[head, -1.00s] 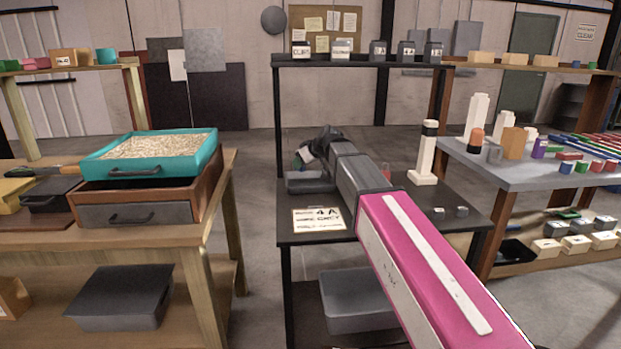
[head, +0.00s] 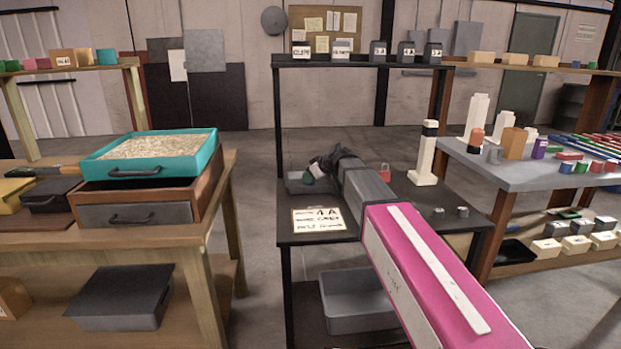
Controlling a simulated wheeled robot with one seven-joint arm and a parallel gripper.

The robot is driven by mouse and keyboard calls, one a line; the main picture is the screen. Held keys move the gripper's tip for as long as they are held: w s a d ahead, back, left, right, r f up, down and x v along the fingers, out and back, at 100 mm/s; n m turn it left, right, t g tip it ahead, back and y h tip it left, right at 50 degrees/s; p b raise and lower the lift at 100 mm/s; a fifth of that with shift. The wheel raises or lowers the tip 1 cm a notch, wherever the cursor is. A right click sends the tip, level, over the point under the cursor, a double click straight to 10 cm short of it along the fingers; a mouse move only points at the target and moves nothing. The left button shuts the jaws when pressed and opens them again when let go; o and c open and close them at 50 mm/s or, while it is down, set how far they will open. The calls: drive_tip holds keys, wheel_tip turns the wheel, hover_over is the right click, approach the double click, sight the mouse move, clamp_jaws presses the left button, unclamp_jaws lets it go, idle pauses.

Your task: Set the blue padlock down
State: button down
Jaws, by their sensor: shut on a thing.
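My gripper (head: 318,168) is small and dark at the far end of my arm, above the black table and by the grey open tray (head: 298,187). It is shut on a small dark bluish-green thing (head: 315,173), which I take to be the blue padlock. The wrist partly hides it, and its shape is too small to make out. I cannot tell whether it touches the tray. A red padlock (head: 384,172) stands on the black table (head: 405,215), to the right of my arm.
A printed card (head: 318,220) lies at the table's front left. A white post with a black band (head: 425,155) and two small grey pieces (head: 450,212) stand on the right. A shelf with labelled boxes (head: 378,52) rises behind. A grey bin (head: 355,300) sits below.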

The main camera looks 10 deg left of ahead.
drive_tip(key=shift+f, duration=0.1)
drive_tip(key=c, duration=0.9)
unclamp_jaws()
drive_tip(key=shift+r, duration=0.2)
drive_tip(key=v, duration=1.2)
